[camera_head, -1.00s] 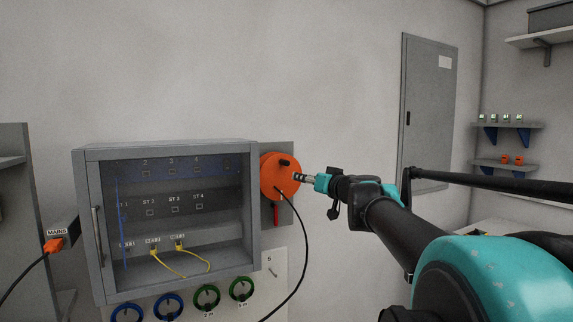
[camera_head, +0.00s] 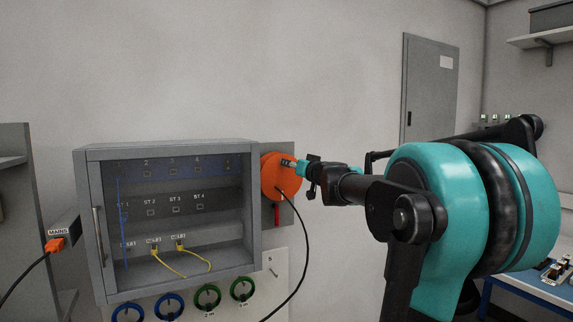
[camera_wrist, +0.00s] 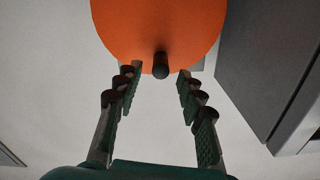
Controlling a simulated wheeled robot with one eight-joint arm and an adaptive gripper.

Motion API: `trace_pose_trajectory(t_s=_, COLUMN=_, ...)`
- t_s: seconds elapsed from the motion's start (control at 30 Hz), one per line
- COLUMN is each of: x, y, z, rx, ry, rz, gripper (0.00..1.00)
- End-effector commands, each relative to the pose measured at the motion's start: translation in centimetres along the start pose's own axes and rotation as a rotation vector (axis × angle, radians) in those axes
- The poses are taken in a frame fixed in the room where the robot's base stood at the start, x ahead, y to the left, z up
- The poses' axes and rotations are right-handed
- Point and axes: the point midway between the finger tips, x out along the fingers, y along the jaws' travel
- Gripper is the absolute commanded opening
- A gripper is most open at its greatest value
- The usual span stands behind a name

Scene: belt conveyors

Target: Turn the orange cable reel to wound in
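The orange cable reel (camera_head: 279,184) is mounted on a grey wall plate just right of the glass-fronted cabinet. A black cable runs from its lower side down and to the left. In the wrist view the reel (camera_wrist: 150,28) fills the top, and its dark crank knob (camera_wrist: 161,65) points toward the camera. My gripper (camera_wrist: 158,82) is open, with one finger on each side of the knob and visible gaps to both. In the head view my gripper (camera_head: 288,163) is at the reel's upper right face and hides the knob.
The grey cabinet (camera_head: 262,215) stands directly left of the reel. A red handle (camera_head: 277,215) hangs below the reel. Blue and green cable coils (camera_head: 207,297) hang under the cabinet. A grey wall panel (camera_head: 428,85) is at the right.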

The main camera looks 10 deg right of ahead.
Motion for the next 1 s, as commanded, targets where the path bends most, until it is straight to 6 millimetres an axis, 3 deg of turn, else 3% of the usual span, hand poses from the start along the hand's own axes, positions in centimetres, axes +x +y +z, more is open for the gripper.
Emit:
trace_pose_trajectory(t_s=0.1, x=1.9, y=0.0, z=0.1, rx=0.000, ry=0.000, rz=-0.002, gripper=0.39)
trace_pose_trajectory(t_s=0.3, x=3.8, y=0.0, z=0.1, rx=0.000, ry=0.000, rz=-0.001, gripper=0.39)
trace_pose_trajectory(t_s=0.7, x=4.3, y=0.0, z=0.1, rx=0.000, ry=0.000, rz=0.000, gripper=0.38)
trace_pose_trajectory(t_s=1.0, x=4.3, y=0.0, z=0.0, rx=0.000, ry=0.000, rz=0.000, gripper=0.01)
